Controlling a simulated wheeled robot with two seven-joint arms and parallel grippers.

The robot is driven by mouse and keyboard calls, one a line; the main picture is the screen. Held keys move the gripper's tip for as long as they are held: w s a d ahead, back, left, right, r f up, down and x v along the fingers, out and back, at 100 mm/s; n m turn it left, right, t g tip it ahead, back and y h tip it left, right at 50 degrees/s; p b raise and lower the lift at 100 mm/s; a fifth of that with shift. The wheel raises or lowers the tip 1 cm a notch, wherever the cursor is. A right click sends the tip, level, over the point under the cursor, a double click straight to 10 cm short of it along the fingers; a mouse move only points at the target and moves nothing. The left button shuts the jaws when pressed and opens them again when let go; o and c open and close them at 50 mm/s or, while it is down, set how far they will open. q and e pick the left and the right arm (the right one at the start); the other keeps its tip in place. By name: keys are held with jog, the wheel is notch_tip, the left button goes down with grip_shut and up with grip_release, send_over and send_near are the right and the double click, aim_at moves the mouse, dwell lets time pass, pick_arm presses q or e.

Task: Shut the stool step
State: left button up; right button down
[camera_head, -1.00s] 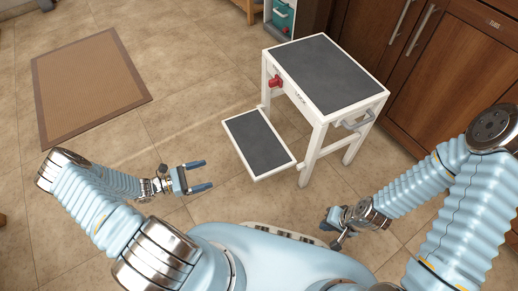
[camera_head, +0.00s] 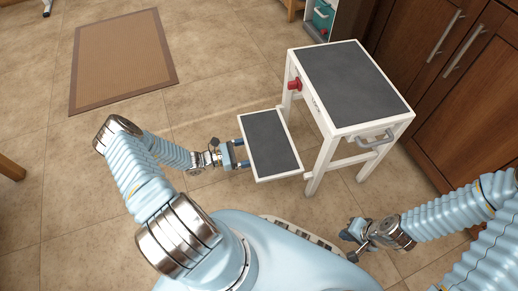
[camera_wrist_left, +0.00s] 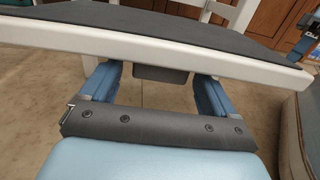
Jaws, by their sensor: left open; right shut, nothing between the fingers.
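A white stool (camera_head: 344,125) with dark grey pads stands right of centre in the head view. Its lower step (camera_head: 270,144) sticks out to the left, folded out. My left gripper (camera_head: 238,155) is open at the step's left edge, its fingers reaching to or under that edge. In the left wrist view the step's white edge (camera_wrist_left: 160,48) crosses above the open left gripper (camera_wrist_left: 155,88), the fingers passing beneath it; I cannot tell if they touch. My right gripper (camera_head: 350,241) is shut and empty, low in front of the stool, away from it.
A red knob (camera_head: 295,85) is on the stool's left side and a grey handle (camera_head: 376,139) on its front right. Brown cabinets (camera_head: 450,80) stand close at the right. A brown mat (camera_head: 123,60) lies at the upper left.

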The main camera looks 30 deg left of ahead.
aim_at(259, 149)
pick_arm(q)
jog(key=shift+x, duration=1.75)
pick_arm(e)
jog(key=shift+f, duration=0.15)
